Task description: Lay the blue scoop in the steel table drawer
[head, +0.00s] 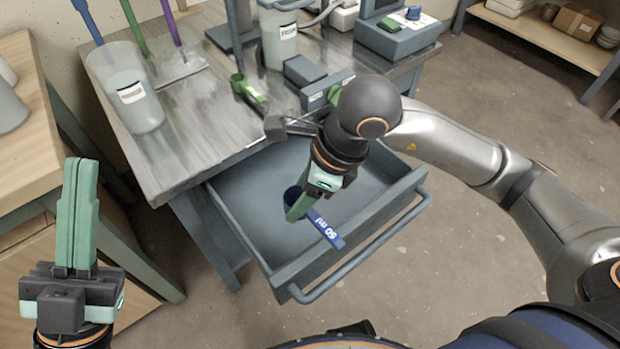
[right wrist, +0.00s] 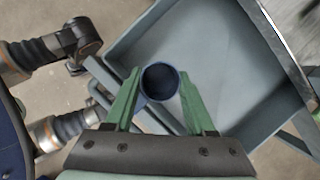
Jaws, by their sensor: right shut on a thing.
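The blue scoop (head: 326,230) has a flat handle marked "50 ml" and a round cup, which shows from above in the right wrist view (right wrist: 160,82). My right gripper (head: 294,212) is shut on the scoop, with the cup between its green fingers (right wrist: 158,92). It holds the scoop over the open steel table drawer (head: 245,195). I cannot tell whether the scoop touches the drawer floor. The drawer is otherwise empty where it shows. My left gripper (head: 80,165) is at the far left, away from the drawer, with its green fingers together and nothing between them.
The steel table (head: 185,150) above the drawer bears a clear bucket (head: 130,90), another bucket (head: 279,40), a green scoop (head: 248,92) and a scale (head: 395,38). The drawer's bar handle (head: 365,250) faces me. A wooden cabinet (head: 25,160) stands at the left.

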